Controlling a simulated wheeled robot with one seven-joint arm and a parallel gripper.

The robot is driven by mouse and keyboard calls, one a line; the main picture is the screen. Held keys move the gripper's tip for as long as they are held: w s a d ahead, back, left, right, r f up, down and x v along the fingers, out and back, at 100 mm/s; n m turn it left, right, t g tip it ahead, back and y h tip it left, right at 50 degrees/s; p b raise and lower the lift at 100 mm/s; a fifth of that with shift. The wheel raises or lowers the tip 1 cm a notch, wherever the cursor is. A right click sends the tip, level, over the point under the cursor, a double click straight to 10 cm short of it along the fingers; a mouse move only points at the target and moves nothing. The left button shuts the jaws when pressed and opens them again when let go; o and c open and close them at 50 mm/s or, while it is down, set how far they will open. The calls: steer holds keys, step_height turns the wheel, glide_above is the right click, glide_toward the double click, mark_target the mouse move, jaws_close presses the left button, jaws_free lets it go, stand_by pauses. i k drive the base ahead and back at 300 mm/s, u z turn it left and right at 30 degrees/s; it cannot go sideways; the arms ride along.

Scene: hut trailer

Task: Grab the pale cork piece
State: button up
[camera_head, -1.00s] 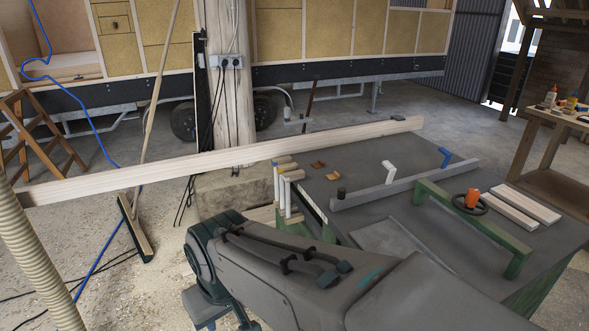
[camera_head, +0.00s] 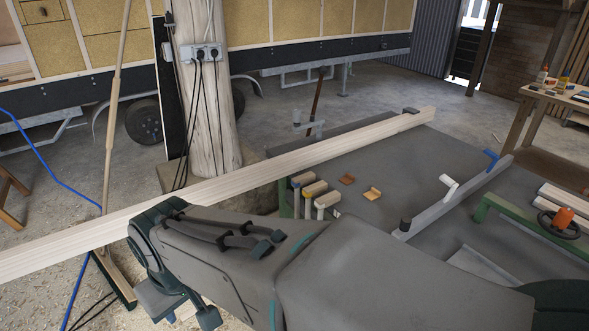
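Two small tan-brown pieces lie apart on the grey worktable (camera_head: 440,165). The left one (camera_head: 347,179) is a little darker, and the right one (camera_head: 372,193) is a little lighter. The lighter one may be the pale cork piece, but at this size I cannot tell its material. My gripper (camera_head: 182,308) hangs at the lower left, off the table's left side and well away from both pieces.
A long pale beam (camera_head: 250,168) crosses behind my arm onto the table's back edge. Clamps with beige tops (camera_head: 314,188) stand at the table's left edge. A grey rail (camera_head: 455,200) and a green bar (camera_head: 520,226) lie to the right. A broom handle (camera_head: 112,110) leans at left.

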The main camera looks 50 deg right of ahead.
mark_target(373, 194)
steer(key=i, duration=1.55)
steer(key=z, duration=3.15)
steer(key=i, duration=1)
